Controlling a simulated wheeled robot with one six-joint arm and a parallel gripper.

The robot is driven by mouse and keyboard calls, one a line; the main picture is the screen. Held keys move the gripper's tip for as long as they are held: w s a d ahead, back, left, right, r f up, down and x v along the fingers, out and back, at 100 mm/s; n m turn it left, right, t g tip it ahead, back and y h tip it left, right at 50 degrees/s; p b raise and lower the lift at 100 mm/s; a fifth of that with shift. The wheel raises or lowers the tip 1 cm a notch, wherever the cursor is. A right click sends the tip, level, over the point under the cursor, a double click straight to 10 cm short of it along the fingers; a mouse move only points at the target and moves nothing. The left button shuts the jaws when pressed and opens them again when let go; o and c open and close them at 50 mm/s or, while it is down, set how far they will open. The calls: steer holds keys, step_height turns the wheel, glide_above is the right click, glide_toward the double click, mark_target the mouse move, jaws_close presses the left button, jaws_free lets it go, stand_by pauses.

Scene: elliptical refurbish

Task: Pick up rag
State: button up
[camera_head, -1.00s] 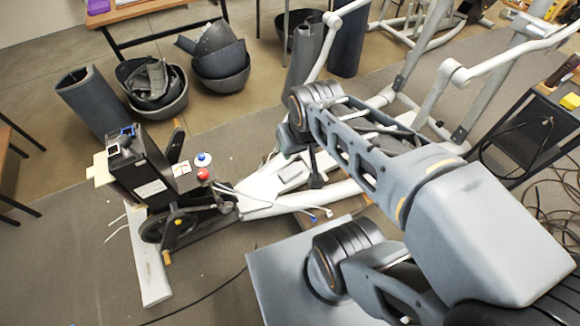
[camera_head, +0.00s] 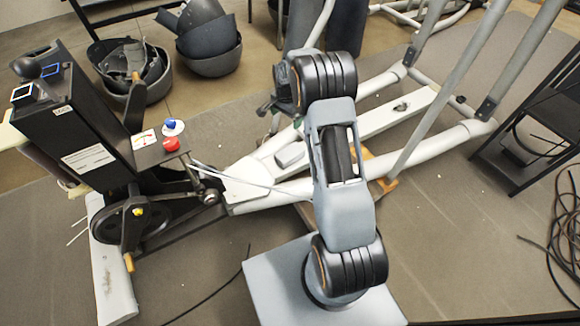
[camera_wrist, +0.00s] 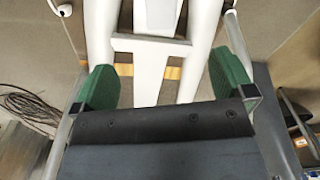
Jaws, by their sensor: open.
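I cannot make out a rag in either view. My gripper (camera_wrist: 166,84) is open in the wrist view, with its two green finger pads far apart and nothing between them. Beyond the fingers lies the pale frame of the elliptical machine (camera_wrist: 160,50). In the head view the machine (camera_head: 247,182) lies across the floor, with its dark console and flywheel end at the left. My arm stands in front of the machine's middle and hides part of it. The fingertips are not clear in the head view.
A red knob (camera_head: 171,144) and a blue knob (camera_head: 172,126) sit by the console (camera_head: 75,130). Dark bins (camera_head: 135,72) with scraps stand at the back left. A black rack (camera_head: 530,130) and coiled cables (camera_head: 565,240) are at the right. A loose cable (camera_head: 215,292) crosses the front floor.

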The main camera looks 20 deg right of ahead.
steer(key=m+b, duration=0.2)
steer(key=b, duration=0.1)
glide_above(290, 153)
step_height(290, 153, down, 12)
steer(key=shift+g, duration=0.3)
step_height(290, 153, down, 8)
steer(key=b, duration=0.3)
steer(key=shift+w+f, duration=0.1)
steer(key=shift+w, duration=0.05)
steer(key=shift+f+b, duration=1.6)
steer(key=shift+f, duration=1.45)
steer(key=shift+c, duration=0.5)
steer(key=c, duration=0.9)
steer(key=shift+o, duration=0.2)
steer(key=shift+r, duration=0.15)
